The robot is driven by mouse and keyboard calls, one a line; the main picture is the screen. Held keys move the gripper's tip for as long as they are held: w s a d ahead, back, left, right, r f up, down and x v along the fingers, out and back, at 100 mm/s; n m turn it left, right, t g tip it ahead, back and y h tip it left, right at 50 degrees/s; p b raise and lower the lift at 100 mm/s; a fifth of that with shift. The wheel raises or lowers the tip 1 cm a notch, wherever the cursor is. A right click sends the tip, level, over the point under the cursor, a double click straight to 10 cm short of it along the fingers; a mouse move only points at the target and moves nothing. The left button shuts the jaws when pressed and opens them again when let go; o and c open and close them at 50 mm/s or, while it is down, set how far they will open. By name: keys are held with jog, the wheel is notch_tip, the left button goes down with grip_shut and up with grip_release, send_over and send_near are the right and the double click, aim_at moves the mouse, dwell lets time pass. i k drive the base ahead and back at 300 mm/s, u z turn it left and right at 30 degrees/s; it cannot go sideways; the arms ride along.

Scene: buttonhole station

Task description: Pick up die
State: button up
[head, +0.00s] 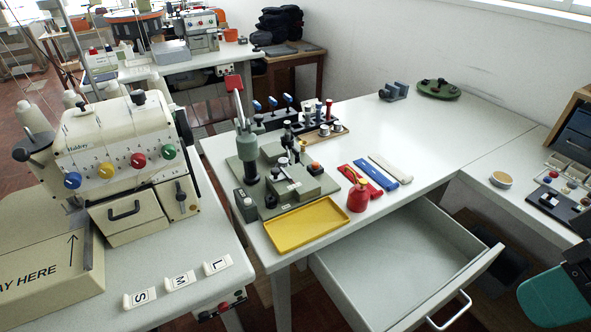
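Several small metal and dark cylindrical pieces, which look like dies or punches (324,130), stand on a small wooden block beside the green press. I cannot tell which one is the die. The green-grey hand press (247,150) has a red-tipped lever and stands on the white table. A teal and dark part, which seems to belong to my arm, shows at the lower right edge, well apart from the press and block. No gripper fingertips show.
A yellow tray (306,224), a red oil can (358,196) and flat red, blue and white strips (375,176) lie near the press. An open drawer (397,262) juts out in front of the table. The cream sewing machine (118,150) stands left. The table's right middle is clear.

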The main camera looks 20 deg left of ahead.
aim_at(283, 161)
jog(key=z, duration=1.25)
jog(key=k, duration=1.1)
jog(key=u, duration=1.75)
jog(key=i, duration=1)
